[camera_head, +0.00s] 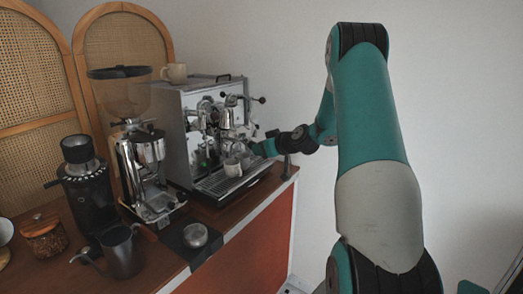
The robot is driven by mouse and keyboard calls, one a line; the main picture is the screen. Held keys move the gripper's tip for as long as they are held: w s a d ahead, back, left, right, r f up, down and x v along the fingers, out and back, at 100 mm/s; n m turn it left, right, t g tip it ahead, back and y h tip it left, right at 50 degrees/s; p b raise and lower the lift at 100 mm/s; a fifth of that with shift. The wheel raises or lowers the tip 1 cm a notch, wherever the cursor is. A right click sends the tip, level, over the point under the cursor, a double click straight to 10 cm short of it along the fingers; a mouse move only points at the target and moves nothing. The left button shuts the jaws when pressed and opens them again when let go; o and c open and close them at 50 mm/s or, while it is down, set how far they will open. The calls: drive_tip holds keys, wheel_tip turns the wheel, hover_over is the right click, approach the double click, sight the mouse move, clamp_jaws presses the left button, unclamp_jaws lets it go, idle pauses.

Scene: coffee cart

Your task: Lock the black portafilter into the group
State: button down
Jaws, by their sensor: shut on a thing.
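The silver espresso machine (172,125) stands on the wooden cart with its group at the front. The black portafilter (240,150) is at the front of the machine, just below the group and above the drip tray (213,184). My gripper (259,149) reaches in from the right and is shut on the portafilter's handle, which it mostly hides. The portafilter is small and dark here, so I cannot tell whether its rim is seated in the group or how far it is turned.
A pale cup (233,167) shows below the group. A chrome grinder (145,165), a black grinder (87,190), a dark pitcher (122,252) and a round metal piece (195,235) on a dark mat stand left and in front. A cup (175,72) sits atop the machine.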

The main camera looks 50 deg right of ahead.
drive_tip(key=shift+d, duration=0.15)
drive_tip(key=shift+d+f+n+y+b, duration=0.1)
drive_tip(key=shift+d+n+y+b, duration=0.3)
drive_tip(key=shift+b, duration=0.05)
drive_tip(key=shift+d+n+y, duration=0.2)
drive_tip(key=shift+n+y, duration=0.1)
drive_tip(key=shift+y, duration=0.1)
drive_tip(key=shift+d, duration=0.1)
drive_tip(key=shift+w+d+r+n+y+b, duration=0.1)
drive_tip(key=shift+d+n+y+b, duration=0.1)
drive_tip(key=shift+d+n+y, duration=0.15)
drive_tip(key=shift+d+r+n+y+b, duration=0.1)
drive_tip(key=shift+d+n+y+b, duration=0.05)
drive_tip(key=shift+d+n+y, duration=0.15)
drive_tip(key=c, duration=0.7)
unclamp_jaws()
drive_tip(key=shift+f, duration=0.1)
